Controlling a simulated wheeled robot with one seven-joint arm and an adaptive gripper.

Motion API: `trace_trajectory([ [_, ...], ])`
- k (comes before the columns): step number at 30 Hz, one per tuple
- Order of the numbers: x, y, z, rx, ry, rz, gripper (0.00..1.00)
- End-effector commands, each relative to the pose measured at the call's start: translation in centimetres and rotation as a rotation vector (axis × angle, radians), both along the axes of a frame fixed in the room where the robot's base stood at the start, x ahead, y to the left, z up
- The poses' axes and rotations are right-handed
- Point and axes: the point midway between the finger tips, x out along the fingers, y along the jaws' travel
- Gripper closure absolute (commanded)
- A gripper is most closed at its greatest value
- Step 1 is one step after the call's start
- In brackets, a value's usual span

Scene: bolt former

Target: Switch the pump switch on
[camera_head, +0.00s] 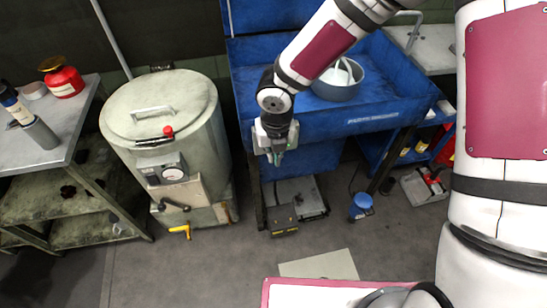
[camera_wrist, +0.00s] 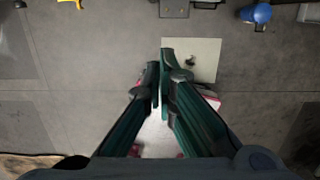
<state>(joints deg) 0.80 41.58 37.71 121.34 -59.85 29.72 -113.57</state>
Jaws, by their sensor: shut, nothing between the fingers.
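No part that I can surely name as the pump switch shows in either view. The blue parts washer (camera_head: 375,120) stands at the upper middle of the head view, with a lettered label on its front edge. My gripper (camera_head: 277,160) points down in front of the washer's left front edge, above the floor. In the wrist view my gripper (camera_wrist: 160,62) is shut, its green fingers together with nothing between them, over grey floor. My arm hides part of the washer's basin and back wall.
A round lidded drum (camera_head: 165,105) with a gauge, red knob and yellow lever (camera_head: 180,230) stands left of my gripper. A grey metal box (camera_head: 284,220) and blue container (camera_head: 361,205) sit on the floor. A workbench (camera_head: 45,135) is far left. Front floor is mostly open.

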Motion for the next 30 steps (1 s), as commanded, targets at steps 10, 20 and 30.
trace_trajectory([
  [10, -1.5, -0.4, 4.2, 0.000, -0.001, 0.001, 1.00],
  [20, -1.7, -0.5, 4.4, 0.000, 0.001, 0.001, 1.00],
  [30, -1.6, -0.7, 4.6, -0.004, -0.002, -0.014, 1.00],
])
